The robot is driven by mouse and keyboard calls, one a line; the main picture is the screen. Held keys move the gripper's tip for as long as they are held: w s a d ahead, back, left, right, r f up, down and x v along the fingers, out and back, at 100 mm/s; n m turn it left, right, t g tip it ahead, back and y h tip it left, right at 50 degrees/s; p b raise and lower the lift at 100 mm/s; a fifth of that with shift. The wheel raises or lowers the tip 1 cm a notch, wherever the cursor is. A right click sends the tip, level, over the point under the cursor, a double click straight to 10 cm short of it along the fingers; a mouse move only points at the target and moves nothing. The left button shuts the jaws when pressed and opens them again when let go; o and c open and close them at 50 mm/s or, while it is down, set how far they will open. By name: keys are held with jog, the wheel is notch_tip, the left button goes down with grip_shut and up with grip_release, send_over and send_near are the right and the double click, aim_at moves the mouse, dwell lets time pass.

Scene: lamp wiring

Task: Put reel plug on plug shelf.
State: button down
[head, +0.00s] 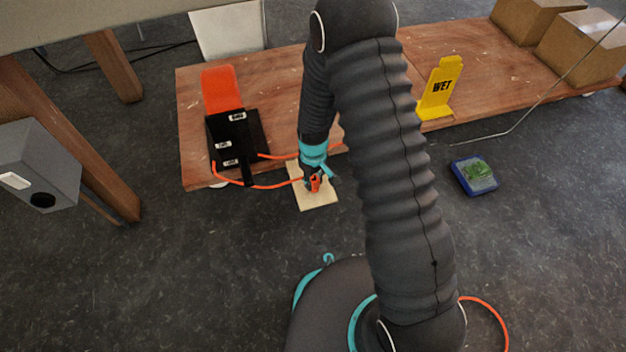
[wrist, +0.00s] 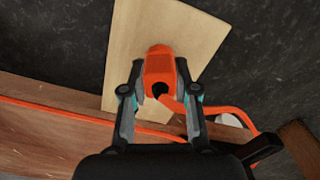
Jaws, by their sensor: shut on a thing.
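The reel plug (wrist: 160,68) is an orange block with a dark round hole, and an orange cable runs from it. My gripper (wrist: 155,85) is shut on it, with one finger on each side. In the head view my gripper (head: 313,183) is low at the front edge of the wooden bench, with a bit of the orange plug showing. The plug shelf, a pale wooden board (head: 318,200), lies under the plug and juts out from the bench front; it also shows in the wrist view (wrist: 205,40). I cannot tell whether the plug touches the board.
A black box (head: 222,150) with white labels and an orange panel (head: 221,88) stands on the bench (head: 285,90) at left. Orange cable loops from it. A yellow WET sign (head: 440,85) and cardboard boxes (head: 585,45) are to the right. A blue tray (head: 474,186) lies on the floor.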

jog(key=shift+f, duration=0.1)
jog(key=c, duration=0.9)
grip_release()
